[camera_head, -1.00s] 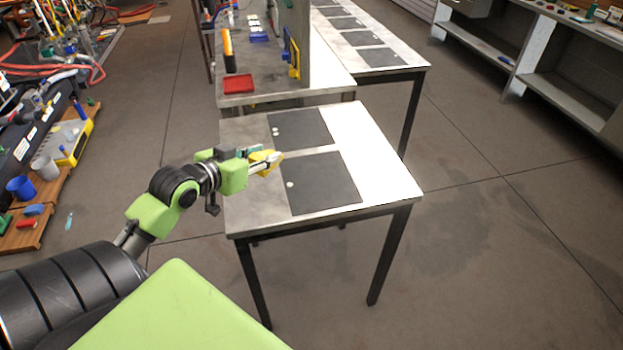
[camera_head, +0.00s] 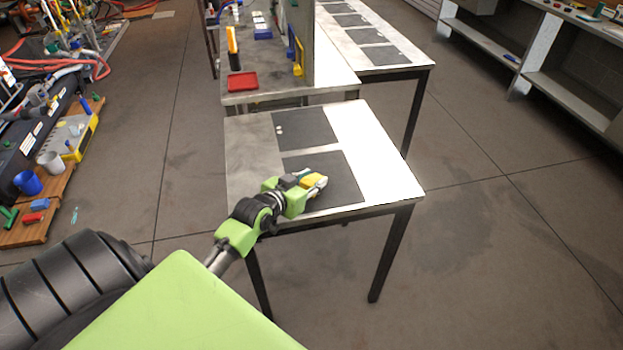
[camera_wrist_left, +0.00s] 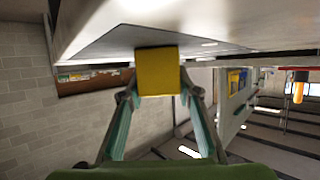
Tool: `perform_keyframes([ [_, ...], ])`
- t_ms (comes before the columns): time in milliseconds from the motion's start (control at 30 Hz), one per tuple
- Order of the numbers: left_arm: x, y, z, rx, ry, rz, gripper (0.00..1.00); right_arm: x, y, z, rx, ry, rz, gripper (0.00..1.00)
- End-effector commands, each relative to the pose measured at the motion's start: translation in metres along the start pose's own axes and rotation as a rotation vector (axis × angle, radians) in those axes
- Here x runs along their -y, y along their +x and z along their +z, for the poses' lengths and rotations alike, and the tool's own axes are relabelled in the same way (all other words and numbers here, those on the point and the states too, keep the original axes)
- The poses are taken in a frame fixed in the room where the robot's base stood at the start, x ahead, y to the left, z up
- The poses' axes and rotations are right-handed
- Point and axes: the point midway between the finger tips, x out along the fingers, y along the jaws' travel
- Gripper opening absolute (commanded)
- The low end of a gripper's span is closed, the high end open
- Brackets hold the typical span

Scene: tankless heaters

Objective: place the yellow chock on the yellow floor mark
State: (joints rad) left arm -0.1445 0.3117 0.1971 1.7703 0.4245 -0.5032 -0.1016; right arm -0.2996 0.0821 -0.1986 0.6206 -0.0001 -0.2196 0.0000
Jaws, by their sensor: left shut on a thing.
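The yellow chock (camera_head: 313,181) is between the fingers of my left gripper (camera_head: 308,181), over the nearer dark mat of the front table. In the left wrist view, the chock (camera_wrist_left: 157,72) fills the space between the fingertips of the left gripper (camera_wrist_left: 157,92), which is shut on it. The table surface and dark mat lie right by it there; I cannot tell whether the chock touches them. I see no yellow floor mark in either view. My right gripper is not in view.
The front table (camera_head: 390,180) has a second dark mat (camera_head: 304,130). Behind it stands a bench with a red tray (camera_head: 243,81). Shelves (camera_head: 570,75) stand at the right. Cups and tools crowd the left side. Open floor (camera_head: 490,250) lies right of the table.

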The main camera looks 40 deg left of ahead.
Motion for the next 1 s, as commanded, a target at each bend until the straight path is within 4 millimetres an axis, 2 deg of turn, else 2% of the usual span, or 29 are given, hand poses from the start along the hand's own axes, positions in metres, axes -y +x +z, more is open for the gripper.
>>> perform_keyframes([
  [333, 0.0, 0.001, 0.003, -0.001, 0.0, 0.0, 0.07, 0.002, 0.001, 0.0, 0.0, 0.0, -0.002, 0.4],
  [367, 0.0, 0.001, 0.003, -0.001, 0.0, 0.0, 0.36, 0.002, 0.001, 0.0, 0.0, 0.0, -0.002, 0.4],
  [400, 0.0, 0.001, 0.003, -0.001, 0.0, 0.0, 0.46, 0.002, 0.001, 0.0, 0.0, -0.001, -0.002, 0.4],
  [800, 0.0, -0.001, 0.0, -0.001, -0.001, 0.0, 0.47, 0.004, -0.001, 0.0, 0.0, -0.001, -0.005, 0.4],
  [1000, 0.001, -0.025, 0.002, 0.0, 0.0, 0.0, 0.47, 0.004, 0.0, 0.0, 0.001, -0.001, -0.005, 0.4],
])
